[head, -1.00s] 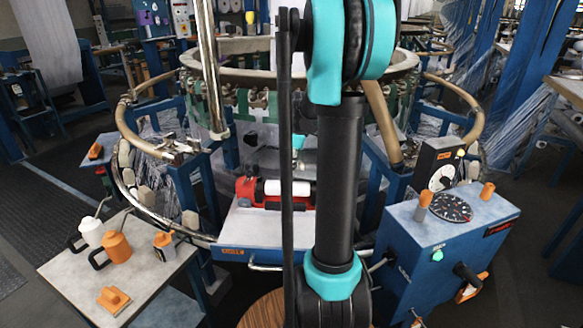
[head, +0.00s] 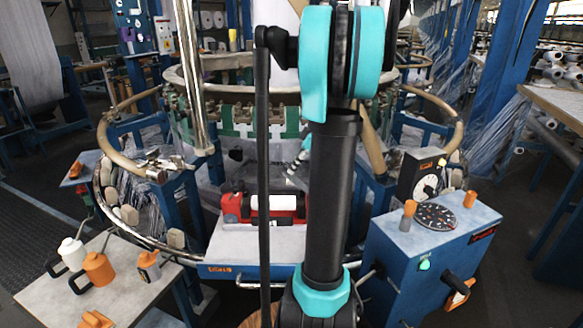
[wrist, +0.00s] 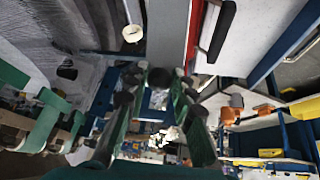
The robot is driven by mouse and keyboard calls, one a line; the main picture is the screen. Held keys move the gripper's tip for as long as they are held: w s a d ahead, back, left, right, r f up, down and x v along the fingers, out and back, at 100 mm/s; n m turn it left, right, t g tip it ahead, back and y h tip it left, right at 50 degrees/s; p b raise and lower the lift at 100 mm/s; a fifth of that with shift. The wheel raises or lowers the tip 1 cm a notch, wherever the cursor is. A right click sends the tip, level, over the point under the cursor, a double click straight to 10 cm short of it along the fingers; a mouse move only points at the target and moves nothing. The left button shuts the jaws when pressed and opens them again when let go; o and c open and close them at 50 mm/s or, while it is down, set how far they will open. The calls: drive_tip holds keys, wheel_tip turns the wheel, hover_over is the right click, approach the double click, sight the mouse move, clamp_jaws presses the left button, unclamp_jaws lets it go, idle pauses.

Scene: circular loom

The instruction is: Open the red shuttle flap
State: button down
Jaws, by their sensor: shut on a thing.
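The red shuttle (head: 288,204) lies on the pale tray (head: 235,243) at the front of the loom, with a white roll (head: 275,202) along its top. My arm hides its right end. My gripper shows in the head view as a small teal and dark shape (head: 296,166) just above and behind the shuttle, partly behind my arm. In the wrist view my gripper's fingers (wrist: 147,78) are close together, beside the end of a red strip (wrist: 193,45). They are shut on what I take to be the red shuttle flap; the contact is too dark to see clearly.
A blue control box (head: 425,250) with a dial and orange knobs stands at the right. A side table (head: 125,285) at the left holds a white can (head: 72,252) and an orange can (head: 98,268).

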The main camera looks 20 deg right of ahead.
drive_tip(key=shift+s+d+f, duration=0.1)
drive_tip(key=shift+s+d, duration=0.05)
drive_tip(key=shift+d, duration=0.1)
